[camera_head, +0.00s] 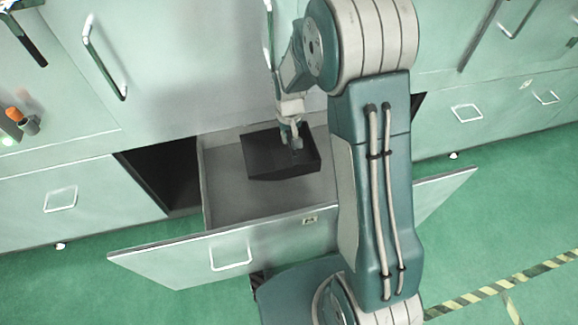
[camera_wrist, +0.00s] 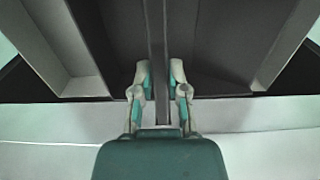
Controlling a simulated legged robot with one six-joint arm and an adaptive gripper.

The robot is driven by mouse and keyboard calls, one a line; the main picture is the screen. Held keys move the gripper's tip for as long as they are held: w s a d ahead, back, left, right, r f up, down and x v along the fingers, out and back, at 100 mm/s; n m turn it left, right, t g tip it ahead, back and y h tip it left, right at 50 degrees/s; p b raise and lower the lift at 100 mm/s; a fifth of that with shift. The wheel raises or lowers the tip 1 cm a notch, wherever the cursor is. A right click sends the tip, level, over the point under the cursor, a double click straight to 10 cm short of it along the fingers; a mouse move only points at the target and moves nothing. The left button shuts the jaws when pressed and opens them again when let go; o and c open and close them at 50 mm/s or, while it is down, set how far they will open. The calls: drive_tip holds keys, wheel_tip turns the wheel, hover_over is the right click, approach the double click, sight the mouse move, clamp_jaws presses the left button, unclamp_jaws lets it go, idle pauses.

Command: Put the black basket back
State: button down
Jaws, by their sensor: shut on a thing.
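The black basket (camera_head: 262,163) is in or just over the open drawer (camera_head: 232,205), towards its back; I cannot tell whether it touches the drawer floor. My gripper (camera_head: 291,140) comes down on it from above and is shut on it. In the wrist view, my gripper's (camera_wrist: 160,88) two fingers stand on either side of a thin dark upright bar of the basket (camera_wrist: 157,45). The dark interior of the basket shows on both sides of the bar. My arm hides the drawer's right part in the head view.
The drawer front (camera_head: 185,262) with its handle juts out over the green floor (camera_head: 70,290). Closed cabinet doors (camera_head: 170,60) rise behind. A dark gap (camera_head: 165,175) lies left of the drawer. Striped floor tape (camera_head: 500,290) runs at lower right.

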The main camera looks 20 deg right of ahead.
sight(289, 161)
drive_tip(key=f, duration=0.4)
drive_tip(key=shift+w, duration=0.4)
wheel_tip(289, 161, down, 10)
drive_tip(key=shift+r, duration=0.15)
drive_tip(key=c, duration=0.6)
unclamp_jaws()
drive_tip(key=shift+c, duration=0.2)
drive_tip(key=shift+r, duration=0.1)
